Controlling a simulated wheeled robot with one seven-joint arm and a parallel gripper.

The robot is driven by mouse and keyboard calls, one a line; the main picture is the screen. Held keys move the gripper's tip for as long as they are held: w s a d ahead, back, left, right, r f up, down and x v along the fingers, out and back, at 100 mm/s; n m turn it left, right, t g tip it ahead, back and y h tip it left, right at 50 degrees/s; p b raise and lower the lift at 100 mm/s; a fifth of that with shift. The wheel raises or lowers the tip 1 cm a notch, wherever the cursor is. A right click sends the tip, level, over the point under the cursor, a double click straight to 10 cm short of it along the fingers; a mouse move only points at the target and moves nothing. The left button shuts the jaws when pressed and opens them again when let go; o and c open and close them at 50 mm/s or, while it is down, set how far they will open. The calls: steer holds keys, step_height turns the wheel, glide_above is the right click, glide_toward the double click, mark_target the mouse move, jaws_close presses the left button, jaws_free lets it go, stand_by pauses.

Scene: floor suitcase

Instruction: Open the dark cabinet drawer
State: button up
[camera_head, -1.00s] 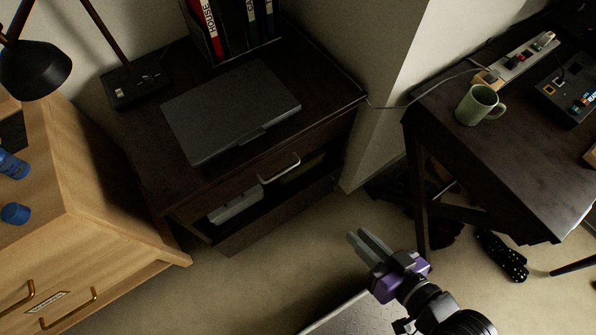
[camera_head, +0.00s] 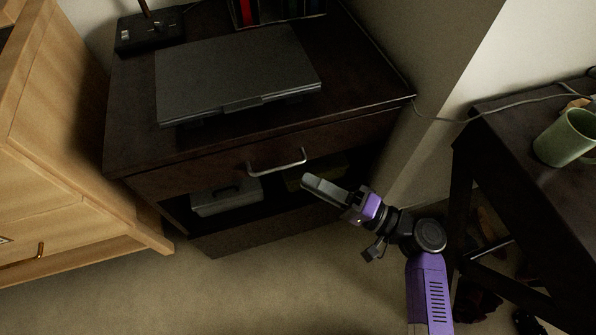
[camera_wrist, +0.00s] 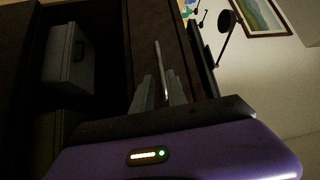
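The dark cabinet (camera_head: 135,125) stands in the middle of the head view. Its upper drawer front (camera_head: 215,172) looks closed flush under the top. A pale metal bar handle (camera_head: 277,162) sits on the drawer front. My gripper (camera_head: 308,184) is just right of and below the handle in the head view, pointing toward the cabinet. In the wrist view, my gripper (camera_wrist: 160,90) has its two fingers apart, and the handle (camera_wrist: 161,66) shows lined up between them. I cannot tell whether the fingers touch it. My gripper holds nothing.
Below the drawer is an open shelf with a grey box (camera_head: 226,196), also in the wrist view (camera_wrist: 68,58). A closed laptop (camera_head: 235,75) lies on the cabinet. A wooden dresser (camera_head: 60,150) stands left. A dark desk (camera_head: 520,150) with a green mug (camera_head: 566,138) stands right. Carpet in front is clear.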

mark_target(283, 167)
steer(key=shift+x, duration=3.9)
jaws_close()
